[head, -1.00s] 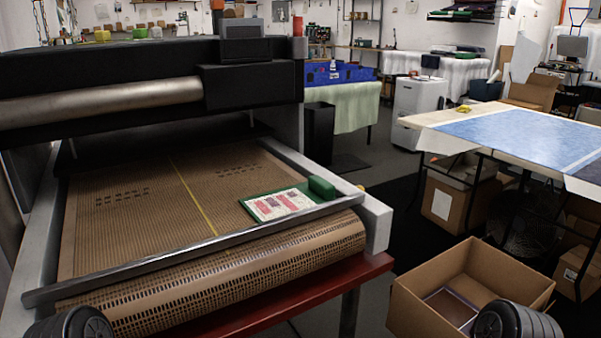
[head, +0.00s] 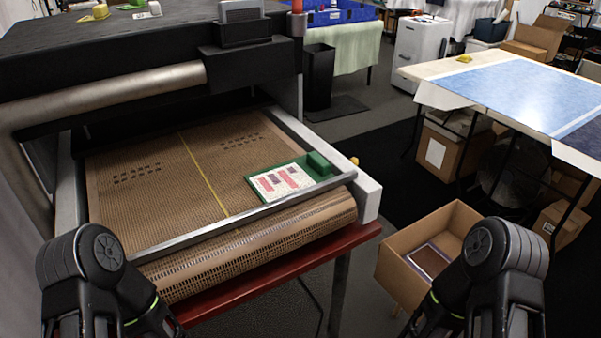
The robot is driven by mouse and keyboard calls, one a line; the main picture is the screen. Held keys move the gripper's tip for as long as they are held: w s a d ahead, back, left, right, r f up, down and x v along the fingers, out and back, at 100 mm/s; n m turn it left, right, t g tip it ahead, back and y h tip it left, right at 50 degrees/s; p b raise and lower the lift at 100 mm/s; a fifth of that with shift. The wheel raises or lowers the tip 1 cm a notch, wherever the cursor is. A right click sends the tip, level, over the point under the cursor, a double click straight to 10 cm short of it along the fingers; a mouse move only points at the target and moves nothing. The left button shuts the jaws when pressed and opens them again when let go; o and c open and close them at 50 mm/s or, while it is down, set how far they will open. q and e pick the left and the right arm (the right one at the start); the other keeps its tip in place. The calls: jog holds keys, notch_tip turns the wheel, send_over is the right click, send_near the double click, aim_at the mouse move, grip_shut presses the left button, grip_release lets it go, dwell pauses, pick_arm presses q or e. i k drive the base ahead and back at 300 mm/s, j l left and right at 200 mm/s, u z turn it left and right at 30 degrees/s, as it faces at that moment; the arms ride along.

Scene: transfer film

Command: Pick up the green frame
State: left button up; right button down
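The green frame (head: 296,185) lies flat on the brown mesh conveyor belt, near its front right corner. It has a white sheet with pink and dark printed patches, and a raised green block (head: 318,163) at its right end. My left arm shows at the lower left and my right arm at the lower right. Both are well apart from the frame. The fingertips of both grippers are not in view, cut off by the bottom edge or hidden by the arms.
A metal bar (head: 250,217) crosses the belt's front, just before the frame. A black machine housing (head: 110,75) overhangs the belt's back. An open cardboard box (head: 400,262) with a framed item inside stands at the lower right. A table (head: 440,72) with a blue sheet stands at right.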

aim_at(272, 183)
jog(key=l+u, duration=0.35)
jog(key=l, duration=3.5)
